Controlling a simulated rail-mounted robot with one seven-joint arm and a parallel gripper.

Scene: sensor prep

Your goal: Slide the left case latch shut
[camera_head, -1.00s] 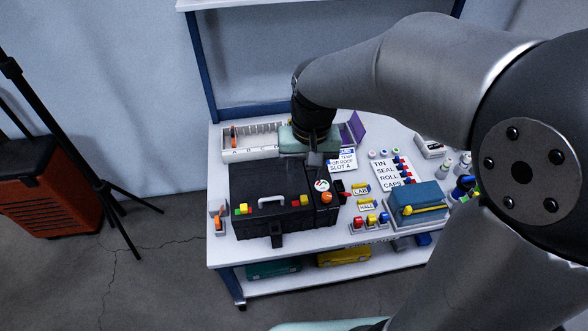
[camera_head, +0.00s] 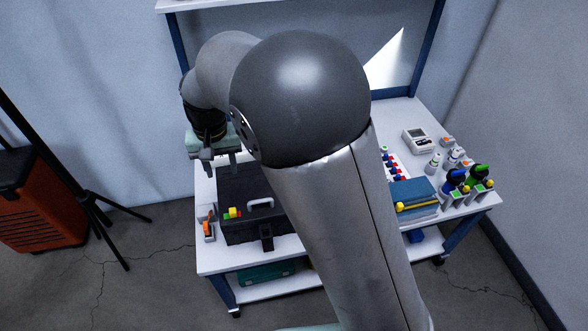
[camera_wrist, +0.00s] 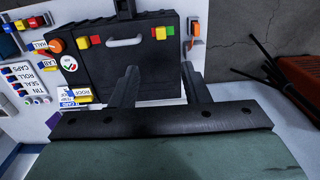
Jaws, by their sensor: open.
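The black case (camera_head: 232,180) stands on the white bench with its lid down and its handle (camera_head: 260,204) facing front. The left case latch (camera_head: 232,213) is a yellow block beside green and red marks, left of the handle. In the wrist view, where the case appears turned round, this latch (camera_wrist: 160,33) is right of the handle, with red beside the yellow. My gripper (camera_wrist: 159,72) is open and empty, with its fingers apart from the latch. In the head view my gripper (camera_head: 212,157) is above the back left of the case.
A second red and yellow latch (camera_wrist: 90,41) is on the case's other side. An orange-topped item (camera_head: 209,230) stands on the bench left of the case. A blue box (camera_head: 415,196) and several bottles are at right. A tripod (camera_head: 90,205) and orange case (camera_head: 35,215) stand left.

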